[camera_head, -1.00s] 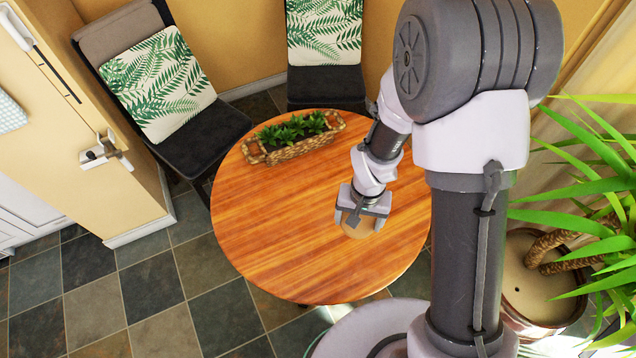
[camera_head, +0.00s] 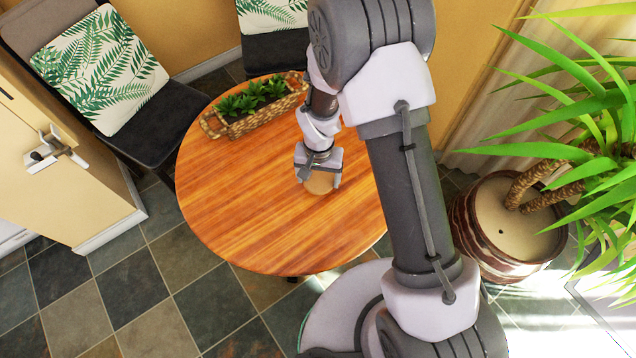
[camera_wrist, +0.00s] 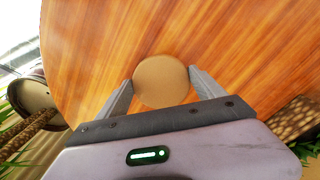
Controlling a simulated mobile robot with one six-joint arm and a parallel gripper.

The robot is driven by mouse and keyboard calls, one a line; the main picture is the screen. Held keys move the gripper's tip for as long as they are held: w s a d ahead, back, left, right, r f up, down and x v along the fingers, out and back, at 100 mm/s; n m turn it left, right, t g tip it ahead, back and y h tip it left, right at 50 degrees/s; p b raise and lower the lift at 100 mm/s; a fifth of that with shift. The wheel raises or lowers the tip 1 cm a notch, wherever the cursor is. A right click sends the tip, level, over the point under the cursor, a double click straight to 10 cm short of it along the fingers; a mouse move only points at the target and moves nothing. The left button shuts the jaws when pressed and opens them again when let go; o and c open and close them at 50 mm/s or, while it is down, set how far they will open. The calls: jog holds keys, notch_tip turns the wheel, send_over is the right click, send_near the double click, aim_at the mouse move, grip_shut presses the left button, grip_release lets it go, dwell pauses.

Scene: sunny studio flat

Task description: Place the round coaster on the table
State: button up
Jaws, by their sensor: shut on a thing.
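The round coaster (camera_wrist: 161,81) is a plain tan-brown disc, seen between the two fingers of my gripper (camera_wrist: 161,88) in the wrist view. My gripper is shut on it, with one finger at each side. In the head view the coaster (camera_head: 320,183) shows at the fingertips of my gripper (camera_head: 318,178), over the right half of the round wooden table (camera_head: 260,215). The table also fills most of the wrist view (camera_wrist: 230,35). I cannot tell whether the coaster touches the tabletop or is a little above it.
A woven basket planter (camera_head: 257,119) with green plants stands at the table's back edge. Chairs with leaf-pattern cushions (camera_head: 100,70) stand behind. A large potted plant (camera_head: 505,235) is on the floor at right. The table's left and front parts are bare.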

notch_tip(320, 180, down, 3)
jog(key=shift+f+b, duration=0.1)
jog(key=shift+b, duration=0.55)
jog(key=shift+r, duration=0.2)
jog(key=shift+f, duration=0.15)
jog(key=o, duration=1.4)
jog(key=shift+c, duration=0.2)
notch_tip(320, 180, up, 12)
jog(key=r+p, duration=0.1)
jog(key=p, duration=0.5)
notch_tip(320, 180, up, 13)
jog(key=m+t, duration=0.1)
jog(key=t, duration=0.1)
send_over(318, 181)
jog(key=d, duration=0.4)
jog(key=s+d+r+t+y, duration=0.1)
jog(key=s+d+r+t, duration=0.1)
jog(key=s+r, duration=0.6)
jog(key=s+d+r+m+t+y, duration=0.1)
jog(key=s+d+r, duration=0.1)
jog(key=s+r, duration=0.6)
jog(key=shift+s+d+t+b, duration=0.3)
jog(key=shift+s+t, duration=0.05)
jog(key=shift+t, duration=0.05)
jog(key=shift+r, duration=0.15)
